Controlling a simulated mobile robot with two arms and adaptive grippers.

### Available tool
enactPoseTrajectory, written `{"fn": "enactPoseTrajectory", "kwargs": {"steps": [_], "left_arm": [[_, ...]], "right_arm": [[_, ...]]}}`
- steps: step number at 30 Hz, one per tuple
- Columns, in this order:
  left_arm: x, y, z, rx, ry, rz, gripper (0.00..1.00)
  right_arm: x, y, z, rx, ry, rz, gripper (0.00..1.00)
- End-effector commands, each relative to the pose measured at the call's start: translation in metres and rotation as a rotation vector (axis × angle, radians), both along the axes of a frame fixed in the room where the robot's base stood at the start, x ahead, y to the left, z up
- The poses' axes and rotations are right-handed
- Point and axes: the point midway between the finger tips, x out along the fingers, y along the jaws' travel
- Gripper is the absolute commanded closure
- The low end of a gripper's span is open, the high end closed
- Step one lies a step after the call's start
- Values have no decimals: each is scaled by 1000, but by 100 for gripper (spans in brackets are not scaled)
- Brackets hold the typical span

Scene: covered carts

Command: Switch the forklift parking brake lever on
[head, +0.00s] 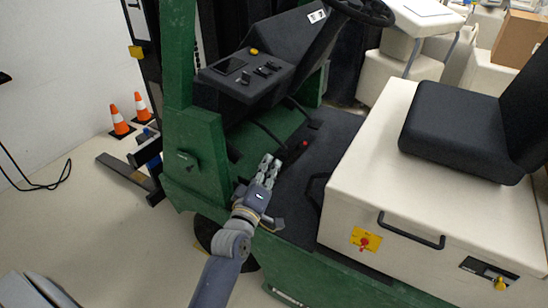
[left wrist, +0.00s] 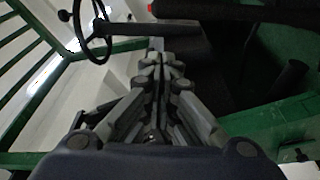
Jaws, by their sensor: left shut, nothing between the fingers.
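The green forklift (head: 200,140) fills the middle of the head view. A small dark part with a red end (head: 304,145) stands over its floor, just right of my fingertips; it may be the parking brake lever, but I cannot tell for sure. My left gripper (head: 270,165) reaches over the forklift's side sill into the footwell. Its fingers are shut and empty, apart from the red-ended part. In the left wrist view the closed fingers (left wrist: 158,70) point into the dark footwell. A dark round post (left wrist: 290,76) is to their right. My right gripper is not in view.
The dashboard (head: 250,78) and steering wheel (head: 362,10) are above and beyond my gripper. The cream seat base (head: 375,185) with a black handle (head: 410,232) is on the right. Two orange cones (head: 119,120) stand by the wall. The floor at left is mostly clear.

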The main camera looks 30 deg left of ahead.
Motion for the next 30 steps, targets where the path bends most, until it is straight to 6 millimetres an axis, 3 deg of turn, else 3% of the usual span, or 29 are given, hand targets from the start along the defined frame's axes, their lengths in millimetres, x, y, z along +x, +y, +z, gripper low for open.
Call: {"fn": "enactPoseTrajectory", "kwargs": {"steps": [6,24,27,29,30], "left_arm": [[-20,-2,-2,1,0,1,100],[-22,-2,-4,3,3,1,100],[-20,-6,-23,23,43,-7,100],[-19,-11,-48,49,93,-18,100],[-19,-16,-70,74,139,-30,100]], "right_arm": [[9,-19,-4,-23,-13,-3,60],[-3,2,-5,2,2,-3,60],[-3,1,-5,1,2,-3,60],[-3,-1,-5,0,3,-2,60],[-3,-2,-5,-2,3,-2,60]]}}
